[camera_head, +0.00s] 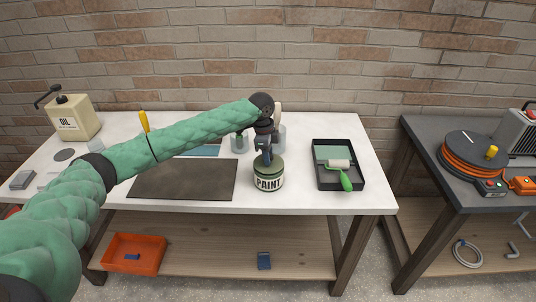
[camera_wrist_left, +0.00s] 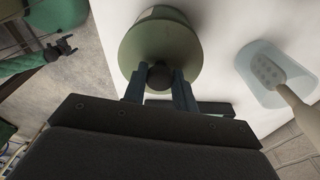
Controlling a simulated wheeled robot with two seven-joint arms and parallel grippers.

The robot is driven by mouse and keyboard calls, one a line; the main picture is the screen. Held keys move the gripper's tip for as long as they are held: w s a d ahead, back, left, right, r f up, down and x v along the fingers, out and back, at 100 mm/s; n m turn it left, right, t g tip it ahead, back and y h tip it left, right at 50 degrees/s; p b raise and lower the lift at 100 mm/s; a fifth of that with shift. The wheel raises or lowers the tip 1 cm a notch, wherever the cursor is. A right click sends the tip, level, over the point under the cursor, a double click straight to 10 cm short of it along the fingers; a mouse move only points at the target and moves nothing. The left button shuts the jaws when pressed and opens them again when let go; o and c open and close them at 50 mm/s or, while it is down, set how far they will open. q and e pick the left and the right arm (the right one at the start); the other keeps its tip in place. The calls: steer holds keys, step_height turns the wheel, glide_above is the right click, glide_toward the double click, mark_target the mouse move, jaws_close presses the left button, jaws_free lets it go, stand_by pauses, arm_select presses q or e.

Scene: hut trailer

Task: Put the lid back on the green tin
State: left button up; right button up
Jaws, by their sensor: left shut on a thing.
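The green tin (camera_head: 269,181), with a cream PAINT label, stands upright near the front edge of the white table. Its round green lid (camera_head: 267,163) is over its top and roughly level; I cannot tell whether it is fully seated. My left gripper (camera_head: 265,158) points down from above and is shut on the lid's dark knob. In the left wrist view the gripper (camera_wrist_left: 158,82) has its fingers on either side of the knob, with the green lid (camera_wrist_left: 150,45) just beyond. The tin's opening is hidden.
A black paint tray (camera_head: 321,181) with a green-handled roller (camera_head: 345,180) lies right of the tin. A dark mat (camera_head: 185,180) lies left. Cups with tools stand behind; one cup (camera_wrist_left: 262,72) shows in the wrist view.

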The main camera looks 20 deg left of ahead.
arm_select(q)
steer(key=shift+p, duration=0.4)
stand_by(0.6)
steer(key=shift+f+p, duration=0.15)
steer(key=shift+p, duration=0.3)
stand_by(0.9)
steer(key=shift+p, duration=0.45)
stand_by(0.5)
stand_by(0.4)
steer(key=o, duration=1.5)
steer(key=shift+r+p, duration=2.9)
steer(key=shift+r, duration=0.6)
